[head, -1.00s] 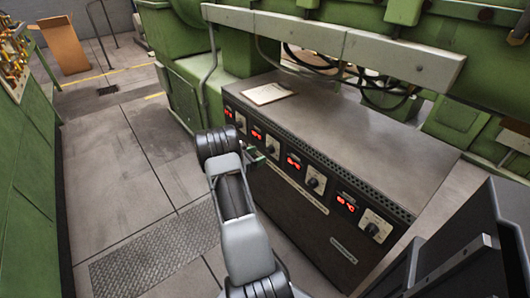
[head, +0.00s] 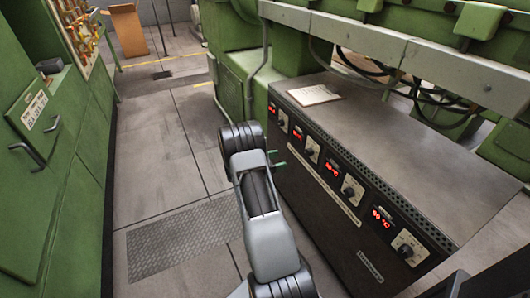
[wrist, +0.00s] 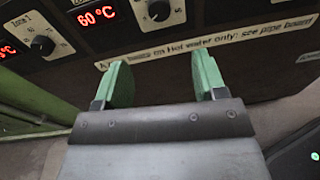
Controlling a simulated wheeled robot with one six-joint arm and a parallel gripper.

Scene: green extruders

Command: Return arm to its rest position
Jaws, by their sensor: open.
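My arm (head: 262,215) reaches forward in the head view, in front of the dark control cabinet (head: 345,240). My gripper shows in the wrist view (wrist: 162,85) with two green fingers spread apart and nothing between them. In the head view only small green finger parts (head: 279,165) show beside the wrist; the rest is hidden behind my arm. The fingers point at the cabinet front, below a knob (wrist: 158,10) and a red display reading 60 °C (wrist: 97,16). I cannot tell the exact gap to the panel.
A paper sheet (head: 314,95) lies on the cabinet top. Green machinery (head: 240,85) stands behind. A green cabinet with a handle (head: 35,155) stands at the left. The floor aisle (head: 160,140) between is clear, with a metal tread plate (head: 180,240) and a brown board (head: 127,30) far back.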

